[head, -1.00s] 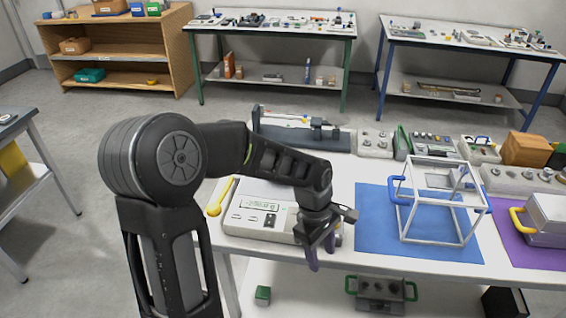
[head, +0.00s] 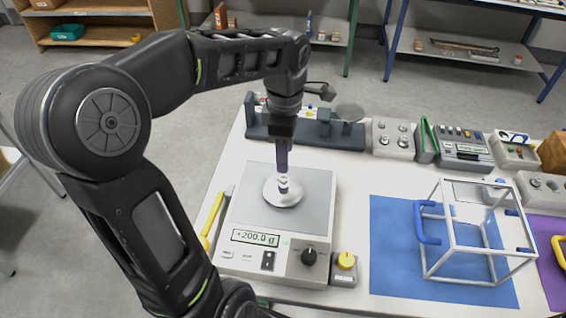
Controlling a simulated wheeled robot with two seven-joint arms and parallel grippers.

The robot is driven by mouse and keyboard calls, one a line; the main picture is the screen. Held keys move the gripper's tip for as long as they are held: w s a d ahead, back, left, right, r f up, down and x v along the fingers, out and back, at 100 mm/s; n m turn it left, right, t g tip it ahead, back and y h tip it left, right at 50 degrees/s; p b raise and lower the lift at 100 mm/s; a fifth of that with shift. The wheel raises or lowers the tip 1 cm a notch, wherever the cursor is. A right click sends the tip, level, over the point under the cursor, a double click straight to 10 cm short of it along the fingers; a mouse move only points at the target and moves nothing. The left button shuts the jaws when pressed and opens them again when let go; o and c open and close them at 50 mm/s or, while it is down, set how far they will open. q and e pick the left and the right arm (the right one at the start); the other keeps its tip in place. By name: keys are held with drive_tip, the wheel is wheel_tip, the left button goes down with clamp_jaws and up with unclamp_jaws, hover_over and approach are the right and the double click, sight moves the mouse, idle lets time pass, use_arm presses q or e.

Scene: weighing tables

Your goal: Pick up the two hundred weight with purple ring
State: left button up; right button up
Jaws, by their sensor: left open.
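A digital balance (head: 290,262) stands on the white table, its display reading +200.0 g. A round silvery pan (head: 292,199) sits on its grey top. A small shiny weight (head: 283,188) stands on the pan, mostly covered by the fingers. Its ring colour is hard to tell from the purple fingertips. My left gripper (head: 283,172) points straight down over the pan, with its fingertips around or just at the weight's top. It is open. Whether the fingers touch the weight cannot be seen. My right gripper is out of view.
A yellow-handled tool (head: 212,222) lies left of the balance and a yellow-knobbed block (head: 345,262) stands at its right. A clear frame box with blue handles (head: 428,222) stands on a blue mat (head: 390,275). A dark beam balance (head: 335,135) and weight sets (head: 393,138) line the back.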

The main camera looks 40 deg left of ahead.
sight(284, 177)
use_arm(q)
drive_tip(key=shift+s+r, duration=0.15)
drive_tip(key=shift+f, duration=1.35)
drive_tip(key=shift+f+p, duration=0.25)
drive_tip(key=shift+p, duration=0.1)
drive_tip(key=shift+f+p, duration=0.6)
drive_tip(key=shift+f, duration=1.8)
drive_tip(key=shift+c, duration=0.2)
